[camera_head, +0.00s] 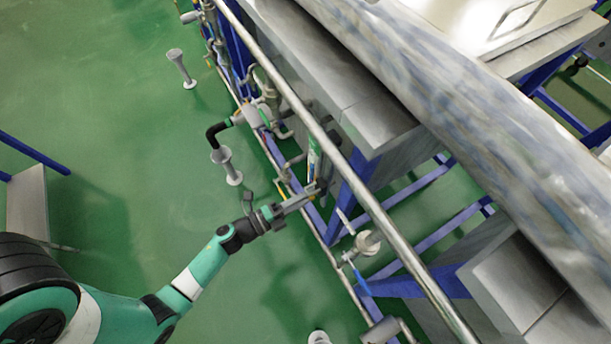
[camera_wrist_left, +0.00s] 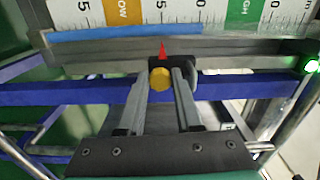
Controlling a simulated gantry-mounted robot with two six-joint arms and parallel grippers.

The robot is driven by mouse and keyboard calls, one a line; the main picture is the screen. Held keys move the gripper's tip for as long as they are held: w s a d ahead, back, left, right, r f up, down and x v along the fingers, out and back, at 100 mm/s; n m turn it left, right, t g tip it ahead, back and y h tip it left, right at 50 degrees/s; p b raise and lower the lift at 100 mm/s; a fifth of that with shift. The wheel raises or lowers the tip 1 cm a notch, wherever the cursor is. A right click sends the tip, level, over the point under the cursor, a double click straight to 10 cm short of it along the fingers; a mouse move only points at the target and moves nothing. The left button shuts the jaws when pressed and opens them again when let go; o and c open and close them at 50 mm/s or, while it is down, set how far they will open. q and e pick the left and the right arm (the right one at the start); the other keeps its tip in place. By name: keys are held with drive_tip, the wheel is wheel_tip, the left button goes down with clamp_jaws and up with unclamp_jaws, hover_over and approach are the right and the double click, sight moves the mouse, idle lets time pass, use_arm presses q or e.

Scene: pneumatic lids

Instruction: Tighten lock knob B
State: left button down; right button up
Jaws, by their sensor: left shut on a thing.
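A yellow knob (camera_wrist_left: 160,79) sits between the two fingers of my left gripper (camera_wrist_left: 160,84) in the left wrist view. The gripper is shut on it, and a dark block is right behind it. A red pointer (camera_wrist_left: 163,49) stands just above the knob. In the head view my left gripper (camera_head: 310,193) reaches the pipework beside the long rail, and its fingers hide the knob there. No letter B can be read on the knob. My right gripper is in neither view.
A scale plate (camera_wrist_left: 180,12) with yellow and green bands is above the knob, with a blue strip (camera_wrist_left: 125,32) below it. A green lamp (camera_wrist_left: 311,66) glows at the right. Green floor is open at left.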

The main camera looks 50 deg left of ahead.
use_arm(q)
drive_tip(key=m+b, duration=0.1)
drive_tip(key=m, duration=0.5)
drive_tip(key=shift+m, duration=0.3)
idle(0.4)
drive_tip(key=c, duration=0.6)
unclamp_jaws()
drive_tip(key=shift+r, duration=0.1)
